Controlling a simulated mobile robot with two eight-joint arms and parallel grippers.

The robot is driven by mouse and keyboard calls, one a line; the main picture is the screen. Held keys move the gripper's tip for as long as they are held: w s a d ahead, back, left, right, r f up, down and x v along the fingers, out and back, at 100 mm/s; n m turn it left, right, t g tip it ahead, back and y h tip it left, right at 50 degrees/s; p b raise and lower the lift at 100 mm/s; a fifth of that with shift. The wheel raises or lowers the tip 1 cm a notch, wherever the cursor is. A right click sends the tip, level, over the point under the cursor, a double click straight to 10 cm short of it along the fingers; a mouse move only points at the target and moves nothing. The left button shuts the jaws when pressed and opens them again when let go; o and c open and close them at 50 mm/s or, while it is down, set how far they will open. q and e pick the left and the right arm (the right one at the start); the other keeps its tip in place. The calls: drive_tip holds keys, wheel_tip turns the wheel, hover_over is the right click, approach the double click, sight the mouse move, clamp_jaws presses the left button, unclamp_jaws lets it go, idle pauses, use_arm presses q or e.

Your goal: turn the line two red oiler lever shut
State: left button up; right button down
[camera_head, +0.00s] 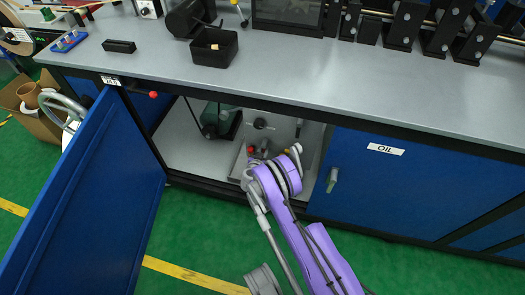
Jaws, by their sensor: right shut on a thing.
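My right arm, purple, reaches into the open cabinet under the bench. Its gripper (254,162) is at the small grey oiler unit inside and is mostly hidden by its own wrist. A small red lever (251,150) shows right at the fingertips, and the gripper is shut on it. The lever's full shape and angle are hidden. A dark round knob (260,124) sits on the panel just above. My left gripper is not in view.
The blue cabinet door (90,200) stands wide open at the left. The closed door labelled OIL (420,180) is at the right. A dark green machine (221,122) stands inside the cabinet. A cardboard box (38,118) is far left.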

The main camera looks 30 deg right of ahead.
drive_tip(key=shift+d, duration=0.1)
idle(0.5)
drive_tip(key=c, duration=0.8)
unclamp_jaws()
drive_tip(key=p+v, duration=0.2)
drive_tip(key=v, duration=0.9)
drive_tip(key=shift+w, duration=0.1)
